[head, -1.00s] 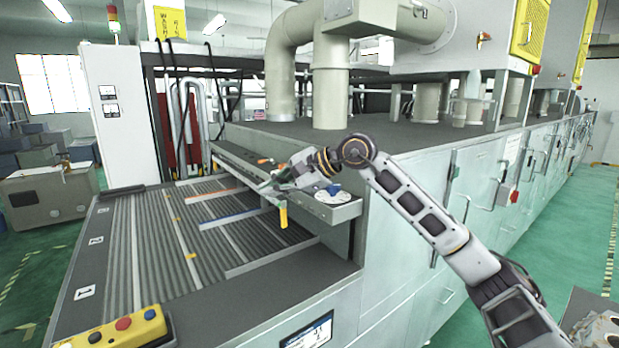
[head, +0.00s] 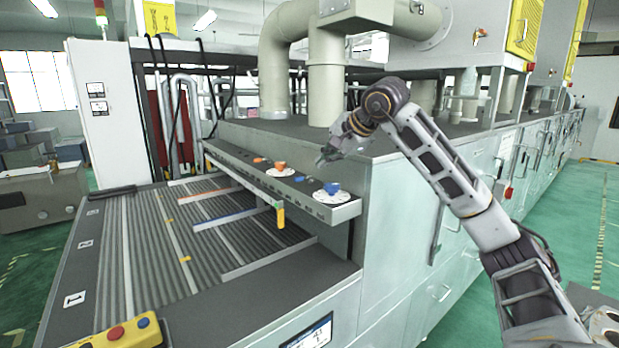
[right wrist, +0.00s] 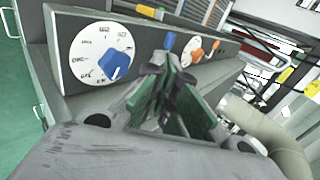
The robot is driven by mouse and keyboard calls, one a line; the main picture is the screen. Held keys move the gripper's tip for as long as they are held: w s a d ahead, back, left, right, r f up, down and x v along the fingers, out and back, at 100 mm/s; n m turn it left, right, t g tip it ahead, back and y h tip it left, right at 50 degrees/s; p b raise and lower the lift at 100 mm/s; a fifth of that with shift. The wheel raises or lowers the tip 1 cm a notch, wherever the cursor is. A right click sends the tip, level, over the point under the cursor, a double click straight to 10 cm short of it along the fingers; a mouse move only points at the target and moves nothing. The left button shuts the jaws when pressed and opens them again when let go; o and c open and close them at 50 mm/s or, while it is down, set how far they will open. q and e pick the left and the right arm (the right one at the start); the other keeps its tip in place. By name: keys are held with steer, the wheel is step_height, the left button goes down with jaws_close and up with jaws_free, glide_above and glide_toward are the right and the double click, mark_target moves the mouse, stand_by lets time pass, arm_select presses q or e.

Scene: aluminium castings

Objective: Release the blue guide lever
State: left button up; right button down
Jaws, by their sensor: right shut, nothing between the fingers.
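The blue guide lever (head: 299,178) is a small blue piece on the grey control ledge, between the orange and blue dial knobs. In the right wrist view a blue piece (right wrist: 169,41), seemingly this lever, shows just beyond the fingertips. It is too small to tell its position. My right gripper (head: 323,158) is shut and empty, above the ledge and apart from the lever; its green-padded fingers (right wrist: 172,72) come together in the wrist view. The blue guide rail (head: 236,217) lies across the rollers. My left gripper is out of view.
A blue knob (head: 331,188) on a white dial and an orange knob (head: 281,167) flank the lever. A small orange lever (head: 259,160) sits farther along. A yellow-orange handle (head: 280,215) hangs below the ledge. The machine's light wall (head: 400,215) stands to the right.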

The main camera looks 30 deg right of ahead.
steer(key=shift+w+f, duration=0.1)
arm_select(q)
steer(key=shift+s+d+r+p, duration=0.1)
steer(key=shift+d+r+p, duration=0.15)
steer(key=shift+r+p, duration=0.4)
arm_select(e)
steer(key=shift+x, duration=4.9)
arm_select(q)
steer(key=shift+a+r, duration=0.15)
arm_select(e)
steer(key=shift+a, duration=0.1)
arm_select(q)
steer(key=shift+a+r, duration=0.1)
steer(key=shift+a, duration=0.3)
arm_select(e)
steer(key=shift+w+a, duration=0.1)
steer(key=shift+a, duration=0.05)
arm_select(q)
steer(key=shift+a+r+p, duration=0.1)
steer(key=shift+p, duration=0.25)
